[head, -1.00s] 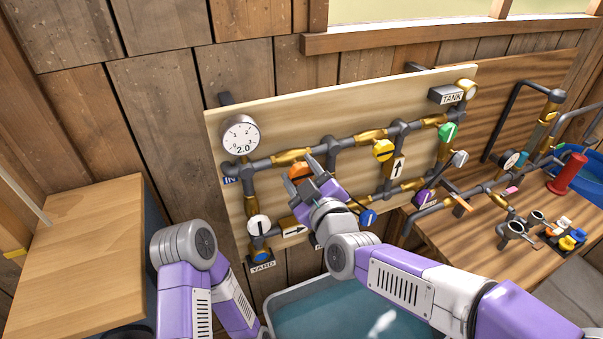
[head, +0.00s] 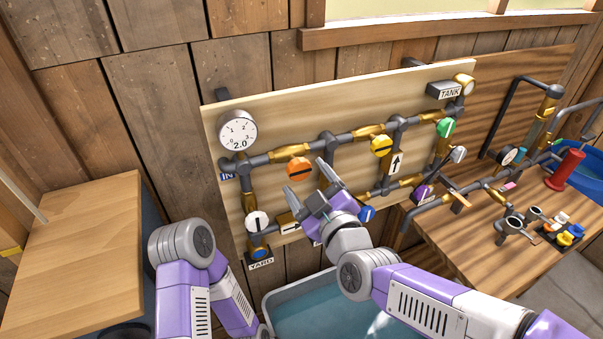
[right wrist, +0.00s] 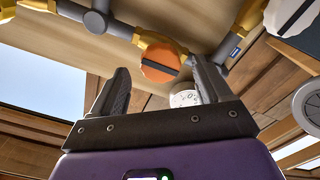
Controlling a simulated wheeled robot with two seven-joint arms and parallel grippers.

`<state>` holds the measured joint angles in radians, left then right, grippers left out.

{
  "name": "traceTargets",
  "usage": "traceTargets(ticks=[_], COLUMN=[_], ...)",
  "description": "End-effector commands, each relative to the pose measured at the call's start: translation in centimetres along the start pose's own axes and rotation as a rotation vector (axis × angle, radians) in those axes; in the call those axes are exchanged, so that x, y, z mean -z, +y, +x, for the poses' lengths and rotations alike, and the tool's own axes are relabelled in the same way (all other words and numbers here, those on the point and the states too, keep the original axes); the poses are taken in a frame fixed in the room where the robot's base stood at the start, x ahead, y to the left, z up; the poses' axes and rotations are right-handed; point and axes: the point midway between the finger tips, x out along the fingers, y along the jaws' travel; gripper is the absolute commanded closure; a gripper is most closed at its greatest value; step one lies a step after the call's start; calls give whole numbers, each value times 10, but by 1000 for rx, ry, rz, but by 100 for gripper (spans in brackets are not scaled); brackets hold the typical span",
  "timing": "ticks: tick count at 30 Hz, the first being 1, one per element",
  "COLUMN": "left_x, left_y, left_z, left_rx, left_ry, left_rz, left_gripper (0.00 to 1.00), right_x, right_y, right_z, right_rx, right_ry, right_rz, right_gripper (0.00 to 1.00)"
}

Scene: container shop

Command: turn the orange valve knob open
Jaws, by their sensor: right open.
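The orange valve knob (head: 300,170) is on the upper pipe of the wooden panel, right of the gauge. Its black stripe lies roughly along that pipe, slightly tilted. My right gripper (head: 307,178) is open and empty, just below and in front of the knob, apart from it. In the right wrist view the orange knob (right wrist: 160,57) shows beyond and between the two spread fingers (right wrist: 160,68), touching neither. My left arm shows at the lower left of the head view, but its gripper is not in view.
A round gauge (head: 237,130) marked 2.0 sits left of the knob. Yellow (head: 381,145), white (head: 258,222), blue (head: 366,214), green (head: 446,127) and purple (head: 423,193) knobs are on the same panel. A grey-rimmed water tub (head: 275,296) is below. A wooden bench (head: 480,265) stands right.

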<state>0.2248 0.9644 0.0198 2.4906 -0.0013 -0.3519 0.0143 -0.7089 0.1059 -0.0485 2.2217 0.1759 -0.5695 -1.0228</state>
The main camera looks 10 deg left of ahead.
Motion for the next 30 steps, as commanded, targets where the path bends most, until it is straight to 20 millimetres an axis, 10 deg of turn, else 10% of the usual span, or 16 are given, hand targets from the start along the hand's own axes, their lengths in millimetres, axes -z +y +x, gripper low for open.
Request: traceTargets(ticks=[24,30], left_x=[0,0], left_y=[-1,-3], left_z=[2,9], left_rx=[0,0], left_ry=[0,0], left_rz=[0,0], left_gripper=[55,55], right_x=[-2,-63], right_y=[-1,-21], right_z=[-31,-19], right_rx=[2,44], right_ry=[-3,-124], right_rz=[1,73], right_gripper=[22,22])
